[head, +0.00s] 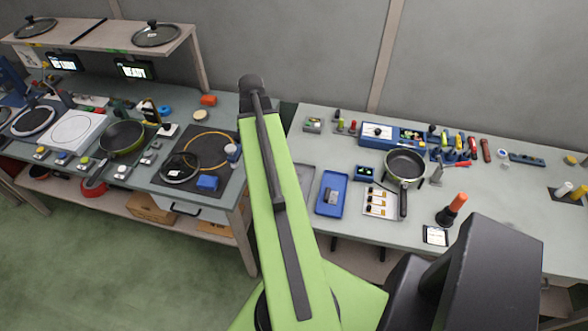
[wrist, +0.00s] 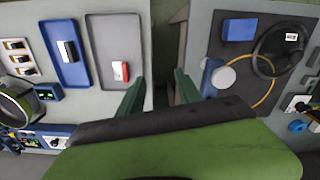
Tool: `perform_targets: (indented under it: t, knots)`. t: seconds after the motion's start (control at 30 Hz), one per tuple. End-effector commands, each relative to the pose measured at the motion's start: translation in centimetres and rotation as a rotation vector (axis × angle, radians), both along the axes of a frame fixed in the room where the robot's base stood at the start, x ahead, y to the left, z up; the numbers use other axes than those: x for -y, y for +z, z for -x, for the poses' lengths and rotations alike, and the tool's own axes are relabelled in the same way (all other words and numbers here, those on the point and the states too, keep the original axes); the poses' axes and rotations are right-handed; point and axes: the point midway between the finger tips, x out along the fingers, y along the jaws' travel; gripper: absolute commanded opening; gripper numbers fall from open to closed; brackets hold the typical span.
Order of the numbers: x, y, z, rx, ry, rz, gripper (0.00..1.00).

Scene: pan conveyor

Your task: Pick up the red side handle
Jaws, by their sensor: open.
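A small block with a red part and a pale face, which looks like the red side handle (wrist: 121,72), lies in the grey tray (wrist: 103,47) in the wrist view. My gripper (wrist: 160,90) is open and empty; its two dark green fingers stand apart over the gap between the two tables. The block is to the left of the left finger, apart from it. In the head view my arm hides part of the grey tray (head: 304,178), and the red block cannot be seen there.
A blue tray (wrist: 59,30) with a dark block lies left of the grey tray. On the other table are a dark mat (wrist: 222,55), a blue block (wrist: 239,29) and a blue-and-white container (wrist: 219,76). A pan (head: 405,165) stands on the right table.

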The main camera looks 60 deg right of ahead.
Motion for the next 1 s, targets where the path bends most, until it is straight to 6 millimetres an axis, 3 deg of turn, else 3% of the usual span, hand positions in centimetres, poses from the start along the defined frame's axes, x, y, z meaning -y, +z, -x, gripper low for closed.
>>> perform_targets:
  t: [0.03, 0.1, 0.23, 0.4, 0.53, 1.0]
  knots:
    - [2.8, 0.6, 2.5, 0.001, -0.077, -0.001, 0.41]
    - [5.2, 0.9, 5.1, 0.001, -0.155, -0.001, 0.41]
    - [7.4, 1.0, 7.8, 0.001, -0.228, -0.001, 0.41]
    - [7.6, 0.7, 8.2, 0.0, -0.239, 0.0, 0.41]
    - [7.6, -0.7, 8.1, 0.0, -0.237, 0.0, 0.41]
    - [7.6, -10.5, 8.0, 0.0, -0.235, 0.0, 0.41]
